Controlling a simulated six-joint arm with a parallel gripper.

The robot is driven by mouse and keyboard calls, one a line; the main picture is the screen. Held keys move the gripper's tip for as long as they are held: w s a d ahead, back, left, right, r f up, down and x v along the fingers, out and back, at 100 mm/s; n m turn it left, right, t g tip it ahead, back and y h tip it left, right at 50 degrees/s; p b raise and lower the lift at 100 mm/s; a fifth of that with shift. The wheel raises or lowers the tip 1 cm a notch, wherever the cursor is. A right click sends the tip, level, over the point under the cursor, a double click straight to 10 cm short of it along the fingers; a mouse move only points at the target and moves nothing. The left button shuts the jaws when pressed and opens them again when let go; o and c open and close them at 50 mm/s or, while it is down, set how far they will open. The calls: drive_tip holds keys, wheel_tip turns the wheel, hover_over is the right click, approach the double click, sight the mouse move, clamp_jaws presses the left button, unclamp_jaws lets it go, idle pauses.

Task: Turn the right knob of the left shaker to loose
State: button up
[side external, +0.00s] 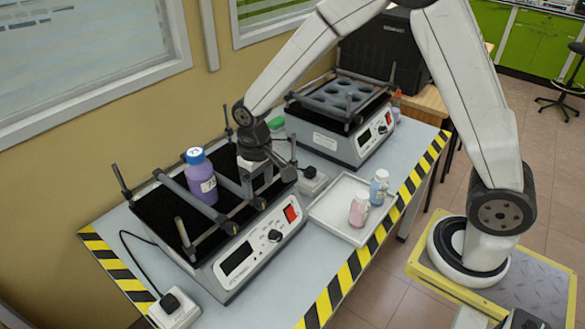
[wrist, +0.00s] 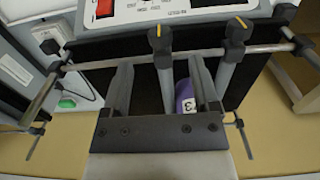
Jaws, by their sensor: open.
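The left shaker (side external: 233,262) has a black platform with clamp bars and a front panel. Its right knob (side external: 259,203) is a dark clamp knob at a rod's front end. It also shows in the wrist view (wrist: 158,38), with a yellow mark on top. The left knob (side external: 230,228) sits beside it, also yellow-marked in the wrist view (wrist: 237,28). My gripper (side external: 257,186) is open above the platform, pointing down. In the wrist view its fingers (wrist: 161,70) lie either side of the right knob's rod, with the knob just beyond the tips. Contact cannot be told.
A blue-capped purple bottle (side external: 202,182) stands between the left shaker's bars, close to my gripper. A white tray (side external: 337,216) holds a pink bottle (side external: 359,210) and a blue bottle (side external: 379,188). A second shaker (side external: 333,143) stands behind. Cables and plugs lie on the table.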

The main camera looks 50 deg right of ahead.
sight(260, 200)
drive_tip(key=shift+f, duration=2.8)
clamp_jaws()
